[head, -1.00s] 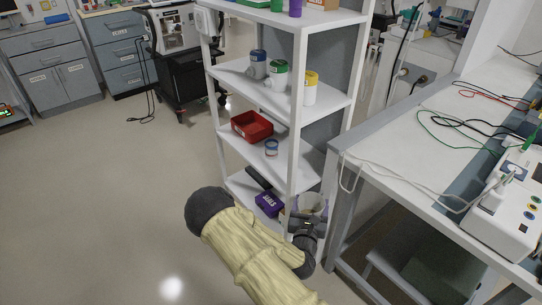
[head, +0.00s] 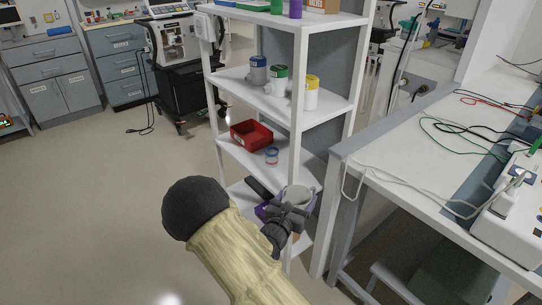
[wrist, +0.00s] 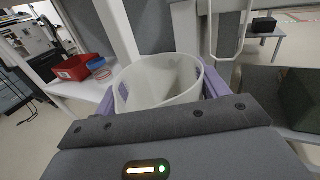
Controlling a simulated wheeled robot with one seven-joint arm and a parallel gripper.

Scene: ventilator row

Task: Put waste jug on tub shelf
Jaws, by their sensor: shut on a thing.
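The waste jug (head: 299,194) is a pale, open-topped vessel with purple at its sides. My gripper (head: 290,212) is shut on it and holds it at the front right of the white shelf unit, around the height of the lower shelves. In the wrist view the jug (wrist: 160,82) is roughly upright and its open mouth shows. The fingertips' contact is partly hidden. One shelf (head: 240,152) carries a red tub (head: 251,134) and a small blue-lidded pot (head: 272,156). The shelf above (head: 235,75) carries blue-, green- and yellow-topped containers (head: 280,80).
A white bench (head: 410,195) with cables stands close on the right. The shelf's front upright (head: 297,120) is near the jug. Open floor (head: 110,200) lies to the left.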

